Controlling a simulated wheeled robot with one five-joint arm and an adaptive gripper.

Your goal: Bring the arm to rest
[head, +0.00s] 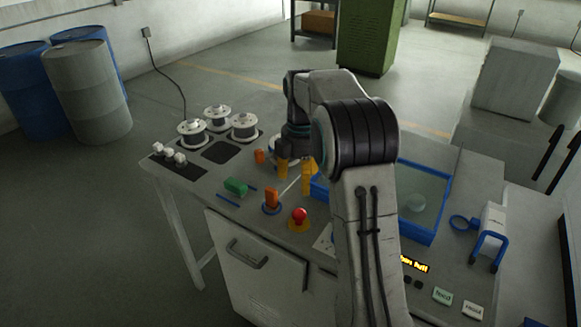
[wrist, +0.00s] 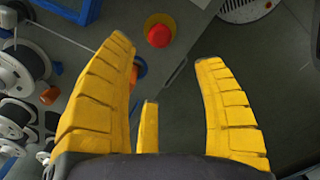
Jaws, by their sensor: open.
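My gripper (head: 295,178) has yellow fingers and hangs from my bent arm over the grey bench. It is above the bench top near the blue-rimmed tank (head: 424,239). In the wrist view my gripper (wrist: 170,48) has its fingers spread wide, with nothing between them. Below the fingers, the red stop button (wrist: 159,35) on its yellow base and the bench's front edge show. The red button also shows in the head view (head: 299,214). My arm hides part of the tank and the bench behind it.
Several wire spools (head: 192,133) stand at the bench's left end. A green block (head: 236,187) and an orange knob (head: 271,198) sit near its front. A white clamp with a blue handle (head: 491,232) is at right. Drums (head: 86,88) and a green cabinet (head: 369,36) stand behind on open floor.

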